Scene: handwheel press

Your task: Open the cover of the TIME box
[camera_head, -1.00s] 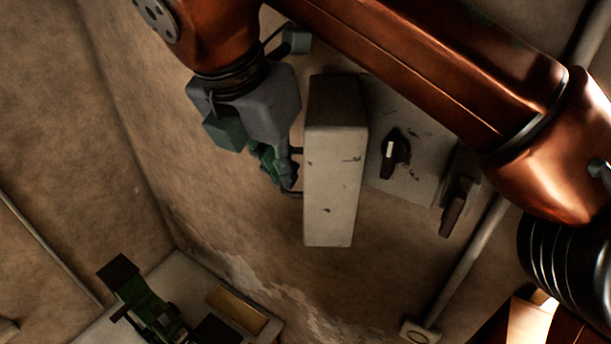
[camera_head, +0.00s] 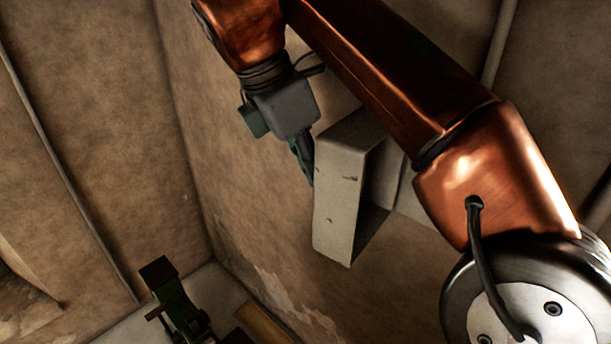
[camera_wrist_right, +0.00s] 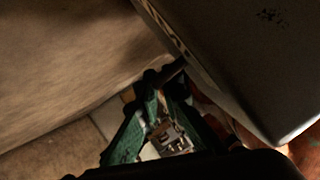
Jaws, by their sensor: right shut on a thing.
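The TIME box's pale grey, chipped cover (camera_head: 337,195) stands out from the wall in the middle of the head view. A shaded recess-like area shows at its lower right; I cannot tell how far the cover is swung. My right gripper (camera_head: 306,165) is at the cover's left edge. In the right wrist view, the fingers of my right gripper (camera_wrist_right: 168,92) are shut on a dark handle bar (camera_wrist_right: 174,69) beside the grey cover (camera_wrist_right: 245,65). Lettering on the cover's edge is too oblique to read.
My copper arm crosses above the cover and hides much of the wall to its right. A green and black device (camera_head: 178,305) stands at the lower left on a pale surface. The stained wall (camera_head: 250,200) left of the cover is bare.

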